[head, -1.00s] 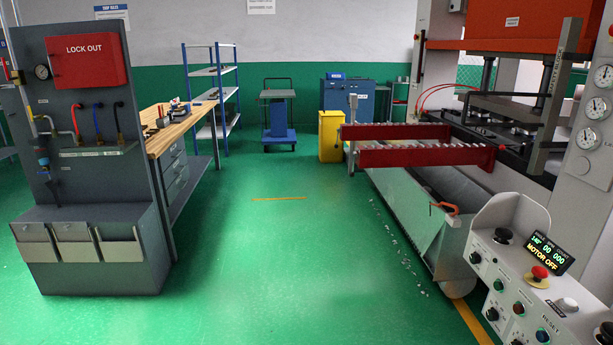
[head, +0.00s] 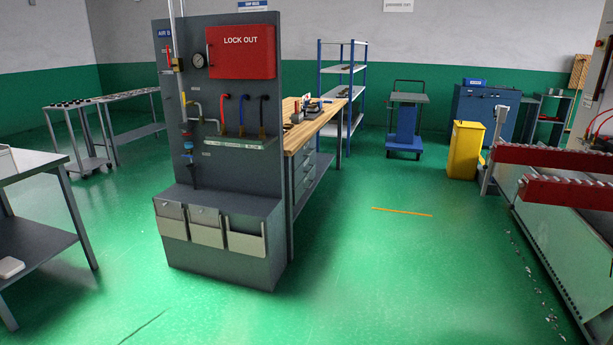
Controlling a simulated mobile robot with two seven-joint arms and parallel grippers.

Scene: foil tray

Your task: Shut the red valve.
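A dark grey panel (head: 235,155) stands left of centre, with a red LOCK OUT box (head: 241,60), a round gauge (head: 199,60) and a pipe (head: 194,109) running down its left side. A small yellow part (head: 183,99) is on the pipe. The valve's setting is too small to tell. Neither of my grippers is in view.
Three bins (head: 207,229) front the panel's base. A wooden-topped workbench (head: 325,117) stands behind it on the right. A grey table (head: 30,165) is at the left edge. A yellow bin (head: 465,150) and a machine with red bars (head: 560,190) are at right.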

